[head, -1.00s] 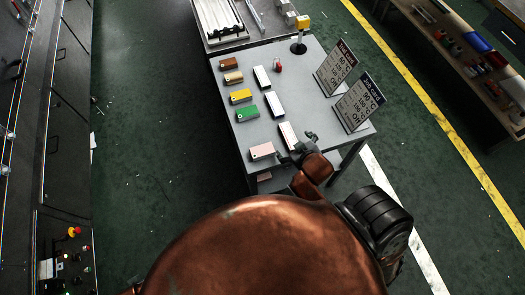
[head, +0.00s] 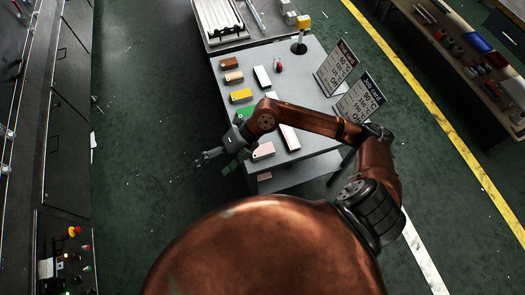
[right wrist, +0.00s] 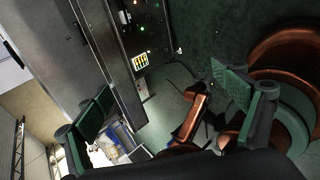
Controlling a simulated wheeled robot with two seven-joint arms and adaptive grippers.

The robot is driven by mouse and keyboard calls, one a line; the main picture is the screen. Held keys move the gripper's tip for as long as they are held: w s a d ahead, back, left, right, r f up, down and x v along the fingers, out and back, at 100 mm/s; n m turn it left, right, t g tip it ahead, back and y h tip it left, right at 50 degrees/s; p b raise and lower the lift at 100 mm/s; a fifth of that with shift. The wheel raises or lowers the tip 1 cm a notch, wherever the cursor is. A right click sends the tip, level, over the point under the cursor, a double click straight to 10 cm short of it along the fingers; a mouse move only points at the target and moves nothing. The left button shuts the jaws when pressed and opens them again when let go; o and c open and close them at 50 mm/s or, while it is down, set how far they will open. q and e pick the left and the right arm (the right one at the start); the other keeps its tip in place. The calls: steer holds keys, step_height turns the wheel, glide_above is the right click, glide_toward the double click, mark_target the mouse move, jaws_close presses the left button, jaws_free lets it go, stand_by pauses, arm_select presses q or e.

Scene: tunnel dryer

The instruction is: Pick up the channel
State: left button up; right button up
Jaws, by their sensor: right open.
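My right gripper (head: 208,160) is open and empty. It hangs over the floor just left of the grey table's near left edge. In the right wrist view its two green-padded fingers (right wrist: 168,103) are spread wide with nothing between them. I cannot tell for certain which thing is the channel. A long, thin light-grey bar (head: 256,17) lies on the far metal surface, well away from the gripper. White strips (head: 263,77) lie on the table, one partly hidden under my right arm. My left gripper is not in view.
The grey table (head: 310,105) holds brown, tan, yellow (head: 241,96), green and pink (head: 264,151) blocks, partly beneath my arm. Two signs (head: 336,68) stand on its right side. A white tray (head: 218,20) lies beyond. A control panel (head: 68,262) stands left, with open floor between.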

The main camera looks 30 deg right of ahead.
steer(key=w+d+f+h, duration=0.2)
steer(key=d+f+h, duration=0.4)
steer(key=d, duration=0.6)
steer(key=m+h, duration=0.1)
steer(key=h, duration=0.3)
glide_above(263, 150)
steer(key=shift+a+f+g, duration=0.25)
steer(key=shift+a+g, duration=0.05)
steer(key=shift+a, duration=0.1)
steer(key=shift+d+f, duration=0.2)
steer(key=shift+f, duration=0.4)
steer(key=shift+d+f, duration=0.15)
steer(key=shift+f, duration=0.45)
steer(key=shift+f+b, duration=0.3)
steer(key=shift+f, duration=2.35)
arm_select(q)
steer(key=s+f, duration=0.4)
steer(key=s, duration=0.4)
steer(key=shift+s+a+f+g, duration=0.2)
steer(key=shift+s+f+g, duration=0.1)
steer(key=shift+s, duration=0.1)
arm_select(e)
steer(key=shift+c, duration=0.6)
steer(key=c, duration=1.2)
steer(key=shift+r, duration=0.1)
steer(key=shift+c, duration=0.2)
